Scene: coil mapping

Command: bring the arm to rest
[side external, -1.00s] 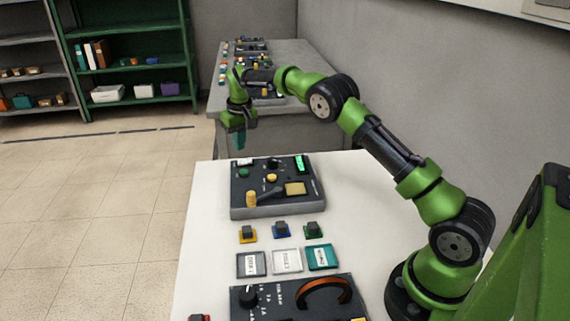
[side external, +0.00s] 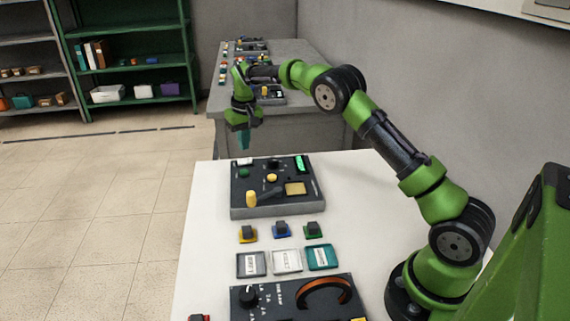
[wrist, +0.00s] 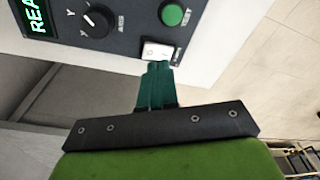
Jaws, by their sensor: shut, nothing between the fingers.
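My gripper (side external: 243,141) is shut and empty, its teal fingers together. It points down above the far left edge of the white table (side external: 200,250), apart from the dark control panel (side external: 236,190) below it. In the wrist view the closed fingers (wrist: 155,72) overlap the panel's white switch (wrist: 157,50) in the picture. A green button (wrist: 172,14), a black knob (wrist: 97,21) and part of a lit green display (wrist: 35,16) also show there. The rest of the panel is outside the wrist view.
A second panel (side external: 262,309) with an orange arc is at the front. A grey bench (side external: 290,110) stands behind. Open floor lies left.

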